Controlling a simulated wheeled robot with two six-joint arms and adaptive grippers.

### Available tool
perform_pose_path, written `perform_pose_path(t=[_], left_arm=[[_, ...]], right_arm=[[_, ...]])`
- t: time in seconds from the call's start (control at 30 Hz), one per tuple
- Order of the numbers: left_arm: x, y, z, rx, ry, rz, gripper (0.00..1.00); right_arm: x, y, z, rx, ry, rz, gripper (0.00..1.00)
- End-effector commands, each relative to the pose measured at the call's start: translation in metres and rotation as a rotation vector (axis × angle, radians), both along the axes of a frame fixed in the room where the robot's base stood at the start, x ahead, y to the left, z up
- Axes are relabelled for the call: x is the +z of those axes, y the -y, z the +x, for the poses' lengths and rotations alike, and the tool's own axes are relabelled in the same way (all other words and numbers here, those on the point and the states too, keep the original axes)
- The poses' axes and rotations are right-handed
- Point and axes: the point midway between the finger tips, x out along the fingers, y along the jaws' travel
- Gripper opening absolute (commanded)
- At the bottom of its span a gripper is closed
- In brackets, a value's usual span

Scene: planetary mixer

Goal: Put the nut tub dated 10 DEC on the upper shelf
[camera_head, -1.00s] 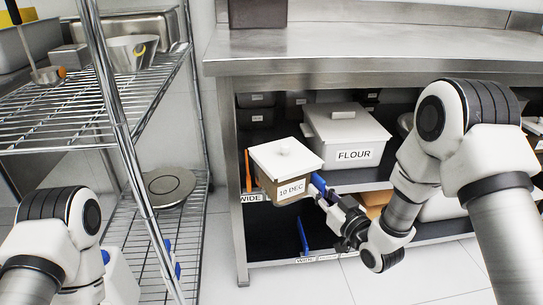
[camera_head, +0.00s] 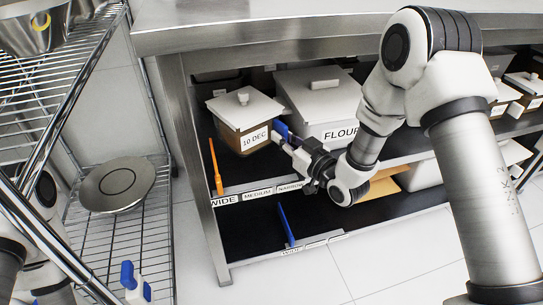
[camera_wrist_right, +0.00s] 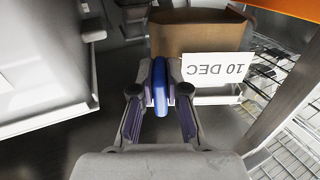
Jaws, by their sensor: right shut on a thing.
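The nut tub (camera_head: 232,139) has a brown body, a white knobbed lid and a label reading 10 DEC. It is upright at the left of the upper shelf (camera_head: 234,173), between the orange divider and the FLOUR tub. I cannot tell whether its base touches the shelf. My right gripper (camera_head: 290,143) is shut on its blue handle. In the right wrist view the blue handle (camera_wrist_right: 160,85) sits between the fingers, with the label upside down beyond.
The FLOUR tub (camera_head: 318,100) stands close right of the nut tub. An orange divider (camera_head: 216,166) stands at the left by the WIDE label (camera_head: 222,202). A blue divider (camera_head: 286,224) stands on the lower shelf. A wire rack with a round pan (camera_head: 118,184) is at left.

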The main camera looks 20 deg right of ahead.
Motion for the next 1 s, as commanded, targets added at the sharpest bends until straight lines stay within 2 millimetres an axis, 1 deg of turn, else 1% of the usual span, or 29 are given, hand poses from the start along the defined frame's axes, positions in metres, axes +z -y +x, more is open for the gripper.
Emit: perform_pose_path(t=[0.03, 0.17, 0.3, 0.37, 0.47, 0.63, 0.67, 0.7, 0.73, 1.0], left_arm=[[-0.010, 0.000, 0.000, 0.000, 0.000, 0.000, 0.40], [-0.018, 0.000, 0.000, 0.000, 0.000, 0.000, 0.40], [-0.029, 0.000, 0.000, 0.000, 0.000, 0.000, 0.40], [-0.030, 0.000, 0.000, 0.000, 0.000, 0.000, 0.40], [-0.027, 0.000, 0.000, 0.000, 0.000, 0.000, 0.40], [-0.029, 0.000, 0.000, 0.000, 0.001, 0.000, 0.40], [-0.029, 0.000, 0.000, 0.000, 0.001, 0.000, 0.40], [-0.028, 0.000, 0.000, 0.000, 0.001, 0.000, 0.40], [-0.028, 0.000, 0.000, 0.000, 0.001, 0.000, 0.40], [-0.028, 0.000, 0.000, 0.000, 0.001, 0.000, 0.40]], right_arm=[[-0.014, 0.000, 0.000, 0.000, 0.003, 0.001, 0.00], [-0.031, 0.000, 0.000, 0.000, 0.003, 0.001, 0.00], [-0.054, 0.000, 0.001, 0.000, 0.004, 0.002, 0.00], [-0.057, 0.000, 0.000, 0.000, 0.004, 0.002, 0.00], [-0.055, 0.000, 0.000, 0.000, 0.004, 0.001, 0.00], [-0.057, 0.000, 0.000, 0.000, 0.004, 0.002, 0.00], [-0.059, 0.000, 0.000, 0.000, 0.000, 0.000, 0.17], [-0.058, 0.000, 0.000, 0.000, 0.000, 0.000, 0.31], [-0.058, 0.000, 0.000, 0.000, 0.000, 0.000, 0.39], [-0.057, 0.000, 0.000, 0.000, 0.001, 0.000, 0.39]])
